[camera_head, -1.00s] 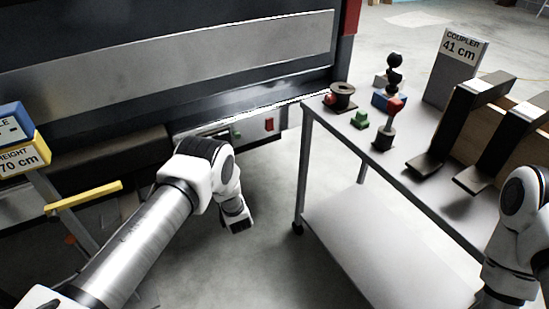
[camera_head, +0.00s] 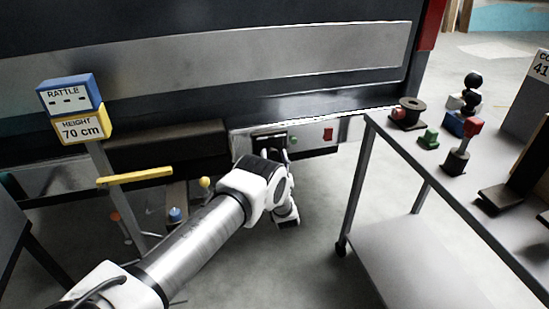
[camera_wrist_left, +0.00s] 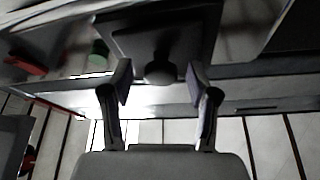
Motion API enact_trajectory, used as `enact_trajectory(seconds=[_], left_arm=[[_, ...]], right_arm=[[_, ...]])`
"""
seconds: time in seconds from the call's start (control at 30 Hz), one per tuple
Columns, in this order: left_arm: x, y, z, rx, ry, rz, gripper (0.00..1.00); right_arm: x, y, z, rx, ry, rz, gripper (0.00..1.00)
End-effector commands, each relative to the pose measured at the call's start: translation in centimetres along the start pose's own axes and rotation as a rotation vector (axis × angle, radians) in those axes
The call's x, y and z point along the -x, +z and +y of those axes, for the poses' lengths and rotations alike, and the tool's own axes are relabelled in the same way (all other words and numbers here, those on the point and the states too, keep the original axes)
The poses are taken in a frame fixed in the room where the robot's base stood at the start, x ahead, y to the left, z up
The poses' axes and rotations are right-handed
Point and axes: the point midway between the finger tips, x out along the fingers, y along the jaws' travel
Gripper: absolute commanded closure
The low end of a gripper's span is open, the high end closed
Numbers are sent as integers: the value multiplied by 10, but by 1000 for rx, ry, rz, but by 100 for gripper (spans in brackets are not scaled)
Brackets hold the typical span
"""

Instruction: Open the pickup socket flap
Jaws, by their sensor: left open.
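The pickup socket flap (camera_wrist_left: 187,42) is a dark square plate with a rounded knob (camera_wrist_left: 160,71) in the left wrist view. In the head view the flap (camera_head: 268,140) shows as a dark patch on the light panel low on the camper, partly hidden by my arm. My left gripper (camera_wrist_left: 158,78) is open, with one finger on each side of the knob and gaps between. I cannot tell whether the knob is fully between the fingertips in depth. In the head view the fingers are mostly hidden by my wrist. My right gripper is not in view.
The panel (camera_head: 312,151) also has a green button (camera_head: 293,140) and a red switch (camera_head: 327,134). A grey trolley (camera_head: 400,165) with several parts stands right. A sign post (camera_head: 115,190) with a yellow bar (camera_head: 135,177) stands left of my arm. Floor between is free.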

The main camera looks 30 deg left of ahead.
Motion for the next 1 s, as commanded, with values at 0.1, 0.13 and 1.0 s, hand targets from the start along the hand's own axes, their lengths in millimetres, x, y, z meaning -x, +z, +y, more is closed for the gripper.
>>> enact_trajectory(seconds=[0.1,0.13,1.0], left_arm=[[0,0,0,0,0,0,48],[0,0,0,0,0,0,58],[4,-21,-4,19,46,-219,100]], right_arm=[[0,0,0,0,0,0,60],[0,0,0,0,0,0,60],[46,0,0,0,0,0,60]])
